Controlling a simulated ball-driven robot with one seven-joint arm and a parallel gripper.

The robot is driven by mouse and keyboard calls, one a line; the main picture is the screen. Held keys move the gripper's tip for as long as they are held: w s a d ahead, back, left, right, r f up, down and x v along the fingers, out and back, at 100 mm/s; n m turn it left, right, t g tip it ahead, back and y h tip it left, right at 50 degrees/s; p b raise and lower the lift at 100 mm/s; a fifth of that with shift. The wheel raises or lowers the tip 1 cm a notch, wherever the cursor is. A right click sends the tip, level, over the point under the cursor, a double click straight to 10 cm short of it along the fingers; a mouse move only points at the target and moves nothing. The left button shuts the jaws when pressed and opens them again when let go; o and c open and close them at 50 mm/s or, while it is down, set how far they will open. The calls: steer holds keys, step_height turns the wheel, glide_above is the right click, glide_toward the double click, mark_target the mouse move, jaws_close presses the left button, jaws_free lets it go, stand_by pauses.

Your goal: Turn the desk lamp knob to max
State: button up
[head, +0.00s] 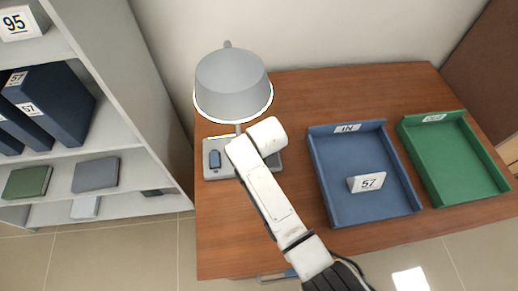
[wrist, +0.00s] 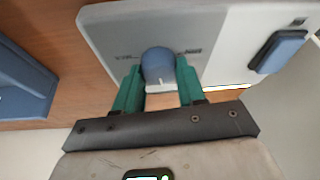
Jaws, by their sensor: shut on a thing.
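The grey desk lamp (head: 232,85) stands on the desk with its shade lit at the rim. Its flat grey base (head: 214,174) is partly hidden by my arm. In the wrist view, the base (wrist: 112,32) carries a round blue knob (wrist: 158,66) with a small pale mark at its lower edge. Small print beside the knob is too fine to read. My gripper (wrist: 158,74) has its green fingers on both sides of the knob, shut on it. In the head view, my arm hides the knob and fingers.
A blue rocker switch (wrist: 277,51) sits on the same base. A blue tray (head: 317,180) with a "57" card (head: 366,183) and a green tray (head: 421,165) stand to the right. A shelf unit (head: 118,90) is at left. Bare desk (head: 225,235) lies in front.

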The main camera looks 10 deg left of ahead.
steer(key=m+h+b, duration=0.1)
steer(key=m, duration=0.1)
steer(key=m+h+b, duration=0.1)
steer(key=m, duration=0.2)
steer(key=shift+w+a+m+t, duration=0.1)
steer(key=shift+a+m+t, duration=0.1)
steer(key=shift+m+t, duration=0.1)
steer(key=m+h+b, duration=0.2)
steer(key=m+b, duration=0.2)
steer(key=m, duration=0.1)
steer(key=shift+f+m, duration=0.1)
steer(key=shift+m, duration=0.2)
steer(key=m+g+h+b, duration=0.1)
steer(key=m+b, duration=0.2)
steer(key=m+g+b, duration=0.1)
steer(key=m+b, duration=0.2)
steer(key=m, duration=0.1)
steer(key=shift+w+a+g+h, duration=0.1)
steer(key=shift+g+h, duration=0.3)
steer(key=shift+m+g+b, duration=0.6)
steer(key=shift+m+b, duration=0.8)
steer(key=shift+b, duration=0.05)
steer(key=shift+r, duration=0.2)
steer(key=o, duration=1.1)
steer(key=shift+f+h, duration=0.1)
steer(key=shift+h, duration=0.2)
steer(key=shift+c, duration=0.2)
